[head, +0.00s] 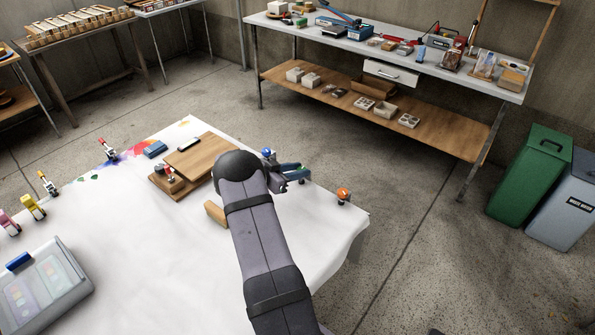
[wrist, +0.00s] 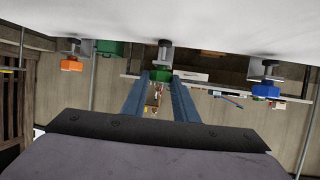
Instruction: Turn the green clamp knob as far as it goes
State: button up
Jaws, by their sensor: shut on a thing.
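The green clamp knob (wrist: 160,75) sits between my two blue-grey fingers in the middle of the wrist view, below a grey clamp body (wrist: 164,52) on the table edge. My gripper (wrist: 160,84) is shut on the knob, with a finger on each side. In the head view my gripper (head: 293,173) is at the table's far right edge, and my arm and fingers hide most of the green clamp. How far the knob is turned cannot be told.
An orange-knobbed clamp (head: 343,195) and a blue-knobbed clamp (head: 267,153) stand on the same edge, either side of my gripper. They also show in the wrist view, orange (wrist: 72,65) left and blue (wrist: 266,90) right. A wooden board (head: 201,155) lies left of my arm.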

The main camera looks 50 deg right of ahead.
jog(key=shift+w+d+m+g+b, duration=0.15)
jog(key=shift+w+m+g+b, duration=0.1)
jog(key=shift+m+g+b, duration=0.6)
jog(key=shift+m+g+y+b, duration=0.4)
jog(key=shift+m+g+b, duration=0.05)
jog(key=shift+g+b, duration=0.2)
jog(key=shift+r, duration=0.1)
jog(key=o, duration=1)
jog(key=shift+b+v, duration=0.45)
jog(key=shift+v, duration=3.25)
jog(key=shift+r, duration=0.1)
